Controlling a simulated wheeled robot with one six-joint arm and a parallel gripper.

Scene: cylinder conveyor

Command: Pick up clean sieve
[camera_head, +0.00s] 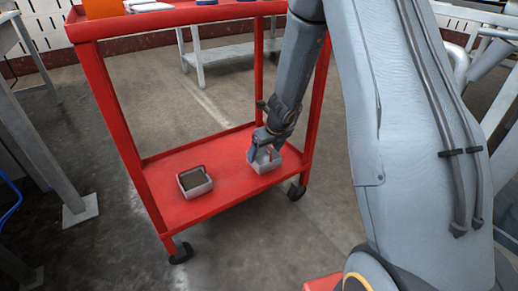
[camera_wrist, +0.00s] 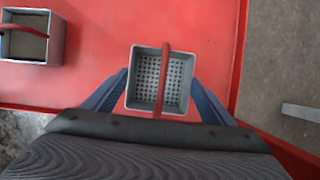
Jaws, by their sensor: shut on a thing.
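A clean sieve (camera_wrist: 147,93), a square grey box with a perforated bottom and a red handle arching over it, stands on the lower shelf of the red cart. In the head view the sieve (camera_head: 262,163) is at the right of that shelf, partly hidden by my gripper (camera_head: 266,150). In the wrist view my gripper (camera_wrist: 160,95) has one finger along each side of the sieve, closed on its walls. A second sieve (camera_head: 195,182) stands to the left on the same shelf. In the wrist view this second sieve (camera_wrist: 22,46) has a brownish, filled-looking inside and a red handle.
The red cart (camera_head: 225,202) has an upper shelf above and posts at its corners, close to my arm. An orange box (camera_head: 103,8) sits on the upper shelf. A grey metal table leg (camera_head: 45,160) stands at left. Bare shelf lies between the two sieves.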

